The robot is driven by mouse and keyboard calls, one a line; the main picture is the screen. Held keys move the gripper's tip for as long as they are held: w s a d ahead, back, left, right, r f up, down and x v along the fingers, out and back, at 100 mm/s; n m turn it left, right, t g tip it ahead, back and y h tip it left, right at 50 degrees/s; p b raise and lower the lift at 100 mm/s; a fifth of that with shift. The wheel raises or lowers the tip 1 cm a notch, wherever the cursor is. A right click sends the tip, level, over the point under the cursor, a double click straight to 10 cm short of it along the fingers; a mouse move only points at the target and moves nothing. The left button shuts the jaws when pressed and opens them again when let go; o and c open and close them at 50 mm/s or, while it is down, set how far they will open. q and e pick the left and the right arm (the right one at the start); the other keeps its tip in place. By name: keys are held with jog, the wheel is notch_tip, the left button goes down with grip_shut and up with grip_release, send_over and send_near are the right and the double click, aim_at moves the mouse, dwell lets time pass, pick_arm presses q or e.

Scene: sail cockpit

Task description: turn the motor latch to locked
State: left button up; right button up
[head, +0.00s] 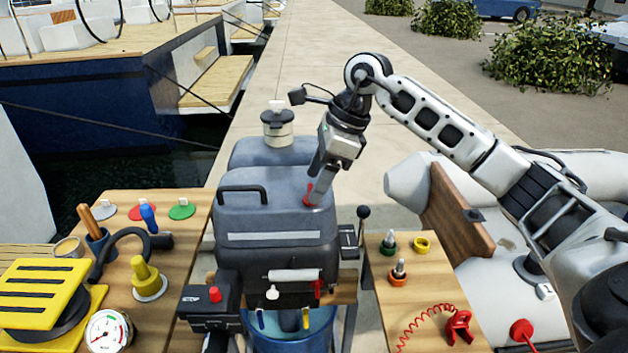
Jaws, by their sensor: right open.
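The grey outboard motor (275,215) stands in the middle of the head view, with a dark handle on its top left. A small red part (308,193), which looks like the motor latch, sits at the upper right of the cowl. My right gripper (317,186) reaches down from above right, with its fingertips at this red part. The gripper is open, but its fingers partly cover the red part, and I cannot tell whether they touch it. The turn of the latch is too small to read. My left gripper is not in view.
A left wooden table holds a yellow pedal (45,300), a gauge (108,332) and a yellow knob (146,278). A black-knobbed lever (363,213) rises right of the motor. A right wooden table carries a red coiled cord (425,318). A blue bucket (290,340) stands below.

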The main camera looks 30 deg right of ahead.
jog(key=shift+x, duration=0.9)
jog(key=shift+c, duration=0.3)
jog(key=c, duration=0.9)
